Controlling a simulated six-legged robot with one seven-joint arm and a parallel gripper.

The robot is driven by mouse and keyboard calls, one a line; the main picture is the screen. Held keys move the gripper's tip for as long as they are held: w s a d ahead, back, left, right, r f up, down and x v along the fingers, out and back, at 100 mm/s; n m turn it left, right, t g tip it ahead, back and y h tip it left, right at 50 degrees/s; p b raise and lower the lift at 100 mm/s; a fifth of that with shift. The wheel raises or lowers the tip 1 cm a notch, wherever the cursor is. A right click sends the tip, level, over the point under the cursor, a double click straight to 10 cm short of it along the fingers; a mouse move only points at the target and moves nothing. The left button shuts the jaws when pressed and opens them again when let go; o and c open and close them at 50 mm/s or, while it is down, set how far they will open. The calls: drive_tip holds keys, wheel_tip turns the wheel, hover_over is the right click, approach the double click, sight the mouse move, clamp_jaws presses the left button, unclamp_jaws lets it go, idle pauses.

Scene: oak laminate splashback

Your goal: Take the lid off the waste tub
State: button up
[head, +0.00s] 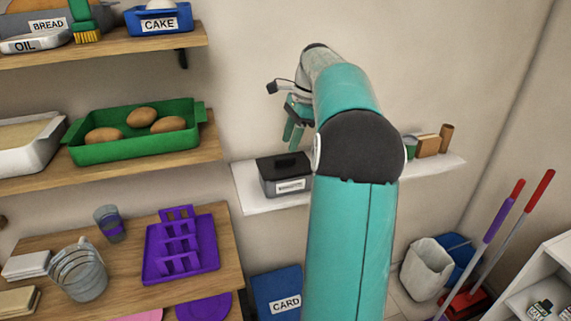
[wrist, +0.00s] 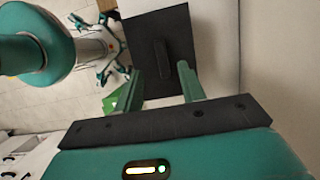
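The tub (head: 288,186), grey with a label too small to read, stands on a white wall shelf. Its dark lid (head: 283,163) sits on top with a raised bar handle. In the wrist view the lid (wrist: 143,30) is a dark rectangle, with the handle (wrist: 162,58) across its middle. My gripper (head: 293,140) is above the tub in the head view. In the wrist view my gripper (wrist: 160,70) is open, with a finger to each side of the handle and gaps between. Contact with the lid cannot be told. My arm hides part of the shelf.
The white shelf (head: 250,196) is narrow, against the wall. Wooden blocks (head: 428,145) and a small green pot (head: 409,147) stand at its right end. A blue CARD bin (head: 277,293) is below. A green tray (head: 135,138) with brown items is on a left shelf.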

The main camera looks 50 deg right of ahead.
sight(285, 158)
drive_tip(key=shift+d+x, duration=0.15)
drive_tip(key=shift+x, duration=1.2)
drive_tip(key=shift+d+x, duration=0.15)
drive_tip(key=shift+x, duration=1.25)
clamp_jaws()
